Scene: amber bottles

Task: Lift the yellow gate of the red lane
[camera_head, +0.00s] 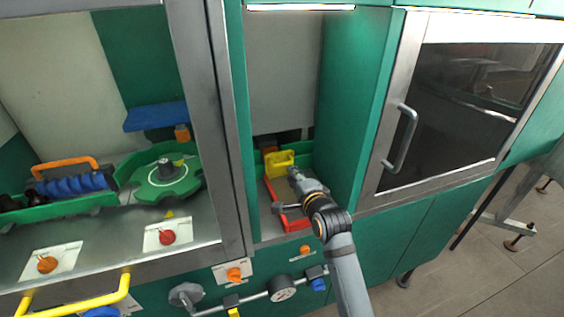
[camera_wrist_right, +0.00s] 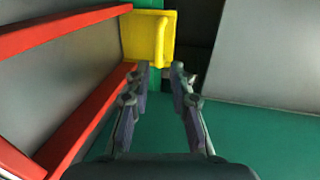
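The yellow gate (camera_head: 279,160) stands at the far end of the red lane (camera_head: 270,192), inside the narrow bay in the middle of the head view. In the right wrist view the gate (camera_wrist_right: 135,38) shows a raised yellow bar, and the red rails (camera_wrist_right: 60,28) run up to it from the left. My right gripper (camera_head: 293,174) reaches into the bay near the gate. In the wrist view its fingers (camera_wrist_right: 160,72) are apart with nothing between them, just short of the gate's bar. My left gripper is not in view.
Green walls (camera_head: 348,110) bound the bay closely on the right, and a metal post (camera_head: 232,130) stands on the left. A dark glass door with a handle (camera_head: 402,138) is to the right. A green turntable (camera_head: 165,180) sits in the left bay. Gauge and knobs (camera_head: 282,288) line the front.

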